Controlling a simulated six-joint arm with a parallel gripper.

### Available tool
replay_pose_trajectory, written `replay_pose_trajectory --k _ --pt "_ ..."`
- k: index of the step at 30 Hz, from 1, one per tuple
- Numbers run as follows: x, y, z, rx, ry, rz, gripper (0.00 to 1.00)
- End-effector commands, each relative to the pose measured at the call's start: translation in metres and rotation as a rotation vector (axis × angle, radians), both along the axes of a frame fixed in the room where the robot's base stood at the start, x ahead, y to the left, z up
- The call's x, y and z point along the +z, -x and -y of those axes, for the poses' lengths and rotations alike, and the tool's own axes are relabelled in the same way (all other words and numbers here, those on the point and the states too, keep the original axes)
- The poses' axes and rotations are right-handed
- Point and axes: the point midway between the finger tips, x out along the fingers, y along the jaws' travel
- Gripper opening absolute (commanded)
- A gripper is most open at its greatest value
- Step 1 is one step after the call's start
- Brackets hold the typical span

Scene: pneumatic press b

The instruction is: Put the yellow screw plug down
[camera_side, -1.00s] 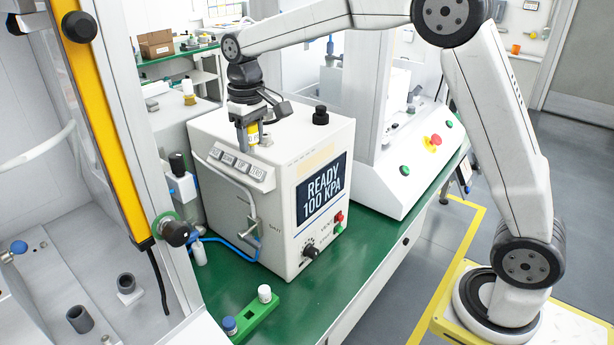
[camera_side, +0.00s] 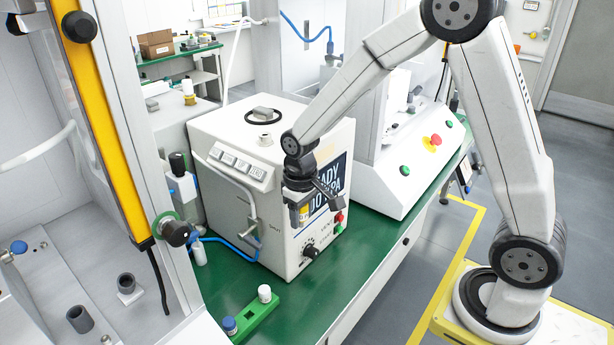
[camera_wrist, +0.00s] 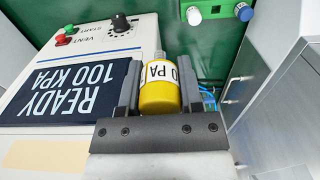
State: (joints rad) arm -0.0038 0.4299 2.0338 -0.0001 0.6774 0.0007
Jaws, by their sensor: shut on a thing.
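The yellow screw plug (camera_wrist: 159,97) has a white label band with black print and a grey threaded end. My gripper (camera_wrist: 160,72) is shut on it, one finger on each side. In the side view my gripper (camera_side: 302,220) hangs in front of the press box's display face, above the green bench. A green rack (camera_side: 262,317) on the bench holds a white-capped plug (camera_side: 264,293) and a blue-capped plug (camera_side: 230,325). The rack's edge also shows in the wrist view (camera_wrist: 218,12), apart from the held plug.
The white press box (camera_side: 225,195) reads READY 100 KPA, with a knob (camera_side: 311,251) and red and green buttons. A blue hose (camera_side: 225,243) runs at its left foot. Green bench top (camera_side: 320,300) is clear right of the rack. A grey-walled cabinet stands left.

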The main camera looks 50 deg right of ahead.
Motion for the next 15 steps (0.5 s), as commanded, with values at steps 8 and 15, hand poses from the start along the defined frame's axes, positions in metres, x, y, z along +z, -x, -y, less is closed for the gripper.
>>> replay_pose_trajectory --k 8,15 --pt "-0.005 0.004 0.001 -0.002 0.000 0.000 0.07" --pt "-0.018 0.002 -0.007 0.046 0.000 -0.003 0.07"
